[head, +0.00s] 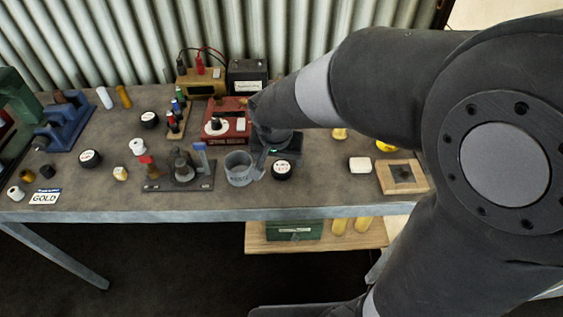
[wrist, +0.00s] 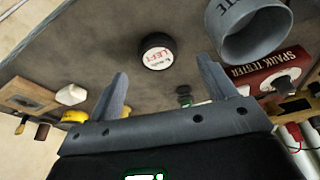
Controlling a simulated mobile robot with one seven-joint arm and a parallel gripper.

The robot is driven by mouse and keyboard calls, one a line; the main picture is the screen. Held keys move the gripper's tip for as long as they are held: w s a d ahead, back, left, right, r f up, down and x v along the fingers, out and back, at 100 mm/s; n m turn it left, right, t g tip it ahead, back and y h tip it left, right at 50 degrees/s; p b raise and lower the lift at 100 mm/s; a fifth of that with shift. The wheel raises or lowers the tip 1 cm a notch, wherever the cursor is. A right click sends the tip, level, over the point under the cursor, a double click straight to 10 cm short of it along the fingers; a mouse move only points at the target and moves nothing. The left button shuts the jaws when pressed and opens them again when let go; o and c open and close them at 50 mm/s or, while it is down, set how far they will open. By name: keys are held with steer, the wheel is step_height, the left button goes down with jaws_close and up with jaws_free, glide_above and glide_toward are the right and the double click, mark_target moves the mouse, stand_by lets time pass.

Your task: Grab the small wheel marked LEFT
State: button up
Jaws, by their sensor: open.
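The small black wheel (wrist: 156,52) has a white face marked LEFT in the wrist view. It lies on the bench just beyond my fingertips, apart from them. In the head view this wheel (head: 281,170) is on the bench, right of the grey cup (head: 239,168). My gripper (wrist: 162,76) is open, with nothing between its fingers. In the head view my gripper (head: 268,152) is low over the bench behind the wheel, its fingers largely hidden by my arm. Two similar black wheels (head: 149,120) (head: 89,158) lie to the left; their labels are too small to read.
The WASTE cup (wrist: 252,28) stands close beside the wheel. A red SPARK TESTER box (head: 226,118) and a black battery (head: 247,76) are behind. A white block (head: 360,165) and wooden tray (head: 402,176) are to the right. Bare bench separates wheel and block.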

mark_target(282, 166)
steer(key=shift+d+x, duration=0.15)
steer(key=shift+x, duration=1.15)
steer(key=shift+d+x, duration=0.1)
steer(key=shift+x, duration=1.15)
steer(key=shift+w, duration=0.2)
steer(key=shift+c, duration=0.4)
steer(key=shift+r, duration=0.1)
steer(key=c, duration=1)
